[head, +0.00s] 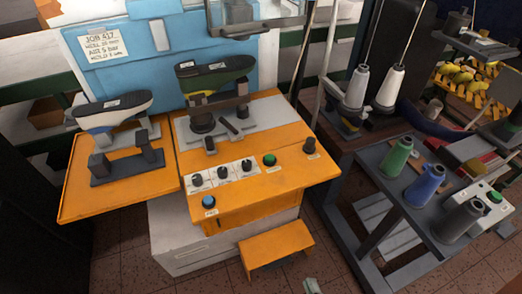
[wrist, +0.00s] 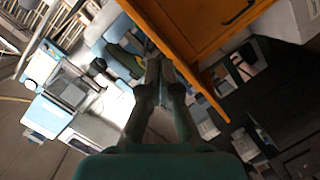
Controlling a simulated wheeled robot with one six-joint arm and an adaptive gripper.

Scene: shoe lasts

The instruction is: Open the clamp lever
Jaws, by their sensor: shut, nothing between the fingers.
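A dark green and black shoe last (head: 215,72) sits on a dark stand in the middle of the orange machine in the head view. A short dark bar (head: 230,127), apparently the clamp lever, lies at an angle on the grey plate below it. In the wrist view my gripper (wrist: 154,68) is shut and empty, its fingertips together. A dark green shape (wrist: 125,60), probably the same last, shows beyond and left of the fingertips. I cannot make out the lever in the wrist view. My gripper does not show clearly in the head view.
A white and black last (head: 112,110) stands on the orange side shelf at left. A grey rack with thread cones (head: 397,157) stands at right. Tiled floor shows below.

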